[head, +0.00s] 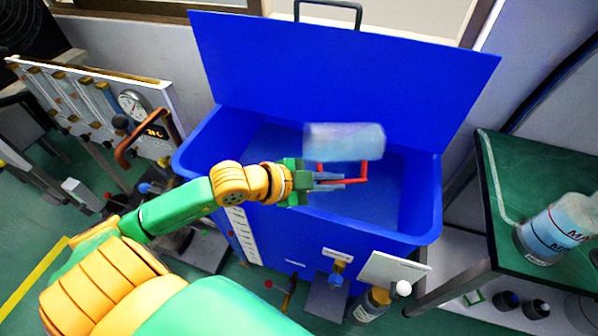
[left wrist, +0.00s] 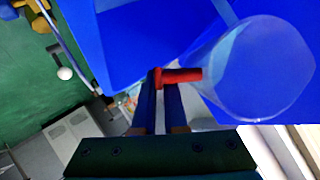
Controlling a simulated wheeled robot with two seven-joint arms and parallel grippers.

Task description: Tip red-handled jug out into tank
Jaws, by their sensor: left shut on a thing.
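The jug (head: 345,142) is clear and pale, with a red handle (head: 362,172). It lies on its side in the air, over the open mouth of the blue tank (head: 432,215). My left gripper (head: 335,182) is shut on the red handle and reaches in over the tank's front rim. In the left wrist view the gripper (left wrist: 161,100) has its fingers at the red handle (left wrist: 182,75), and the jug (left wrist: 262,70) shows as a clear round shape. I cannot tell whether liquid is in the jug. My right gripper is not in view.
The tank's blue lid (head: 340,60) stands raised behind it. A green-topped table (head: 515,170) at the right bears a clear marked container (head: 560,228). A panel with a gauge (head: 132,104) stands at the left. A bottle (head: 370,305) stands before the tank.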

